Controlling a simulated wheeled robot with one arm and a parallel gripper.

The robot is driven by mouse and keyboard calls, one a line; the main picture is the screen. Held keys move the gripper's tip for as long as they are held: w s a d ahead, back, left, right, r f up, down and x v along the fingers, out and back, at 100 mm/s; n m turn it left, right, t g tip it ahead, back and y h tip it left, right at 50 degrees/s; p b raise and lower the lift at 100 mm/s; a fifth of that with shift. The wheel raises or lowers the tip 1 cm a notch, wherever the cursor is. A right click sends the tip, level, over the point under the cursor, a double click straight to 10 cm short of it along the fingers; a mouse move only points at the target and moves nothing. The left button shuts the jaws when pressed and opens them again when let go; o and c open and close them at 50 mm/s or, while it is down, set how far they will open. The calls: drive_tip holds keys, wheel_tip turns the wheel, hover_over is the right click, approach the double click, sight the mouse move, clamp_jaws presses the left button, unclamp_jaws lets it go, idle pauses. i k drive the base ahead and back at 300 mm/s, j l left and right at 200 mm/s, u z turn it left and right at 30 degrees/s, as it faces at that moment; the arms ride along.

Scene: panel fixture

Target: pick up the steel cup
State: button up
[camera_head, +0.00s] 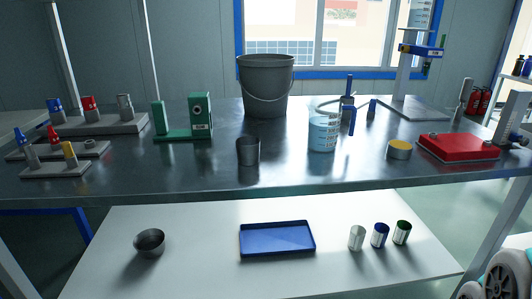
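The steel cup (248,152) stands upright on the dark metal table top (205,172), near its front edge and left of the middle. It is a plain dark grey metal cup, and nothing touches it. My gripper is not in view. A white and grey part at the lower right corner may be part of my arm, but no fingers show there.
Behind the cup stand a grey bucket (265,85) and a green fixture (200,115). Panels with switches (55,170) are left. A shelf below holds a blue tray (277,252), bowl and small cans.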

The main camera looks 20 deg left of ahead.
sight(248, 147)
drive_tip(key=i+u, duration=0.1)
drive_tip(key=u, duration=0.4)
drive_tip(key=i+u, duration=0.1)
drive_tip(key=u, duration=0.35)
drive_tip(key=i+u, duration=0.1)
drive_tip(key=u, duration=0.4)
